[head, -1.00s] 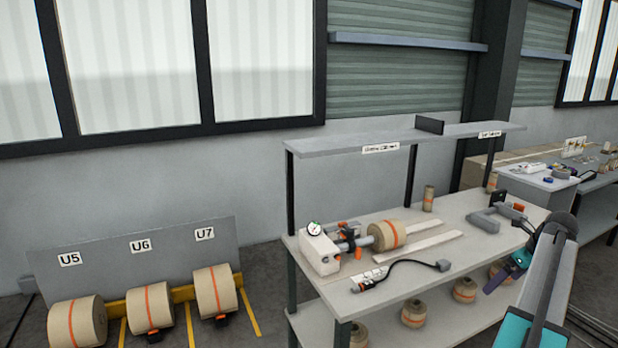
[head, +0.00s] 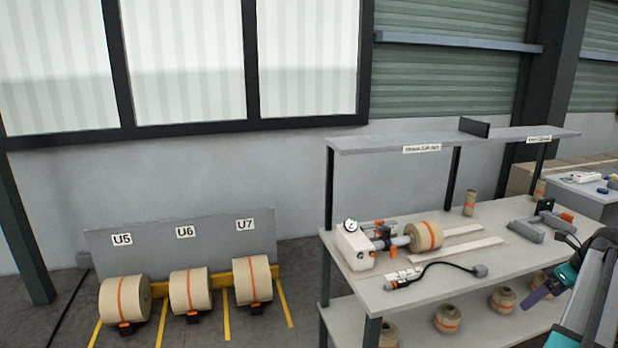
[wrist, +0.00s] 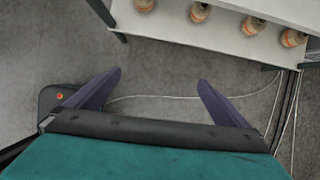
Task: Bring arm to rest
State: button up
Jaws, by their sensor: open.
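My gripper (wrist: 158,92) is in the lower part of the wrist view. Its two dark purple fingers stand wide apart with nothing between them. Grey floor shows below and between them. In the head view my arm is at the right edge, in front of the workbench, and one purple finger (head: 538,295) shows beside it. The rest of the gripper is hidden there.
The workbench (head: 400,295) carries a white gauge unit with a kraft roll (head: 424,236), a black cable and paper strips. Its lower shelf (wrist: 235,32) holds several small rolls. Cables (wrist: 200,96) lie on the floor.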

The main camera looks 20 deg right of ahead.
jog(key=w+a+f+n+g+y+b, duration=0.1)
jog(key=w+a+f+n+y, duration=0.2)
jog(key=w+a+f, duration=1.3)
jog(key=a+f+n+g+y+b, duration=0.1)
jog(key=a+f+n+g, duration=0.1)
jog(key=a+f, duration=0.9)
jog(key=a+f+n+g+b, duration=0.15)
jog(key=a+f, duration=0.65)
jog(key=a, duration=0.8)
jog(key=s+a+f+n+g, duration=0.25)
jog(key=s+a+f, duration=0.2)
jog(key=a, duration=0.25)
jog(key=s+a+f+n+g+h+b, duration=0.1)
jog(key=s+a+f+n, duration=0.3)
jog(key=a+f, duration=0.15)
jog(key=s+a+f+n+g, duration=0.1)
jog(key=s+a+f+n, duration=0.25)
jog(key=a, duration=0.45)
jog(key=s+a+f+n+h, duration=0.1)
jog(key=s+f+n, duration=0.2)
jog(key=s+n, duration=0.6)
jog(key=s+a+f+n+g+h, duration=0.1)
jog(key=s+f+n, duration=0.3)
jog(key=s+n, duration=0.5)
jog(key=shift+s+a+n+h+b, duration=0.15)
jog(key=shift+a+n+h+b, duration=0.3)
jog(key=shift+a+n+h, duration=0.25)
